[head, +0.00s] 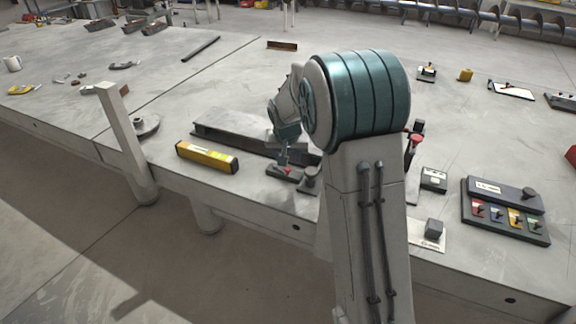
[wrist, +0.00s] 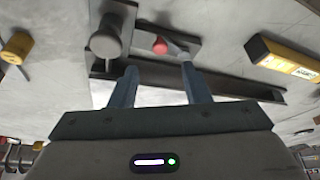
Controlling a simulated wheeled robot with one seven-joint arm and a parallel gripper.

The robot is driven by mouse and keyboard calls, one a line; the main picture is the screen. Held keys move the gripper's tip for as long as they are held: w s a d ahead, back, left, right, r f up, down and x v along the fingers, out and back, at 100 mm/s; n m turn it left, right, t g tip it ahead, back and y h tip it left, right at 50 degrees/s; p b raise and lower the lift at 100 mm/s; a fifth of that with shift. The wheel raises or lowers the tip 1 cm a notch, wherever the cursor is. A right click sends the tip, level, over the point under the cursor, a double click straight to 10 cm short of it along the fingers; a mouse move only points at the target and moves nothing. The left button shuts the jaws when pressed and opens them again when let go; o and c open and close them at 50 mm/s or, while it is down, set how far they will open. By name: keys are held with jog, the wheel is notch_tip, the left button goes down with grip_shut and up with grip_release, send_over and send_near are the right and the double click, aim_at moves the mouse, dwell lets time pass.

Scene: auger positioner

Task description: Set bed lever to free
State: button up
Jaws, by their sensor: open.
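My gripper (head: 285,158) is open and points down over the near edge of the bench. In the wrist view its two fingers (wrist: 158,75) are apart with nothing between them. A red-tipped lever (wrist: 160,46) on a grey plate lies just beyond the fingertips, roughly in line with the gap; in the head view its red part (head: 287,170) shows just below the gripper. A dark round knob (wrist: 105,42) on its own plate stands to its left, and to its right in the head view (head: 312,176). No label is readable, so I cannot tell which setting the lever has.
A long grey channel (head: 222,134) lies behind the lever. A yellow level (head: 207,157) lies to the left, near the bench edge. A panel with coloured switches (head: 505,210) stands at the right. A pale upright post (head: 122,140) stands at the left.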

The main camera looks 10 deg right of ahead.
aim_at(288, 168)
jog(key=x, duration=0.6)
jog(key=shift+w+f, duration=0.25)
jog(key=shift+f, duration=0.1)
grip_shut()
